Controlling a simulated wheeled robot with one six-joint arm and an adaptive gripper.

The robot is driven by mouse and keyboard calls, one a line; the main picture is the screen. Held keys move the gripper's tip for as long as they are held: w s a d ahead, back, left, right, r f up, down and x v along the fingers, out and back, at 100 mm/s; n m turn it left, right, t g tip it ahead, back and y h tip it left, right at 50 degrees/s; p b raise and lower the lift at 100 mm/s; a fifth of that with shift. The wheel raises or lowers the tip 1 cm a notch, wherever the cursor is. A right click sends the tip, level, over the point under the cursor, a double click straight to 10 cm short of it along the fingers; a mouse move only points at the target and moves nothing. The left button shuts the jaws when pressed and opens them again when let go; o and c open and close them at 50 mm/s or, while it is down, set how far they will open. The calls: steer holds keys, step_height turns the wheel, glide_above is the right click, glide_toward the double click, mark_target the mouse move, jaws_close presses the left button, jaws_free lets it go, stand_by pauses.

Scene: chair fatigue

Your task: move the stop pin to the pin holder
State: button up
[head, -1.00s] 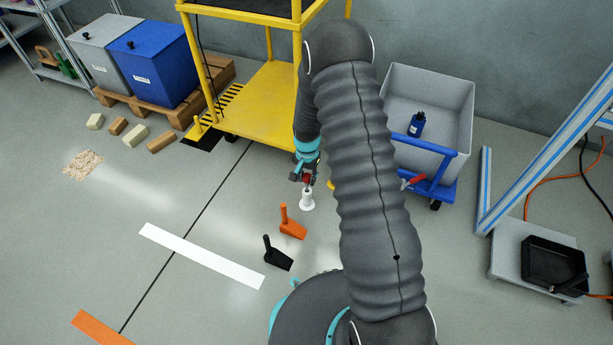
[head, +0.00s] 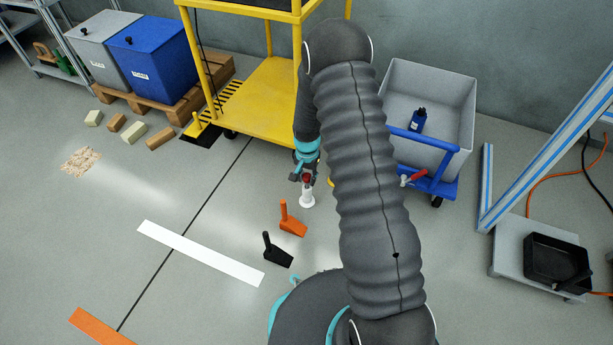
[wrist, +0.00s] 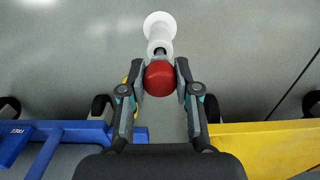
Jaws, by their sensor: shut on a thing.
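The stop pin shows its round red knob (wrist: 159,78) between my fingers in the wrist view, with a short dark shaft beyond it. My gripper (head: 306,180) is shut on the knob; it also fills the middle of the wrist view (wrist: 160,82). The white pin holder (head: 307,198) stands on the floor just below my gripper in the head view. In the wrist view the holder (wrist: 160,24) shows its round flange and tube, in line with the pin's shaft. Whether the pin's tip is inside the tube or above it is hidden.
A yellow cart (head: 255,105) stands behind my gripper. A blue trolley with a grey bin (head: 445,105) is to the right.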

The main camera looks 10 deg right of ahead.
steer(key=shift+f+b, duration=0.6)
steer(key=shift+f, duration=0.45)
steer(key=o, duration=1.2)
steer(key=shift+c, duration=0.2)
step_height(320, 180, up, 12)
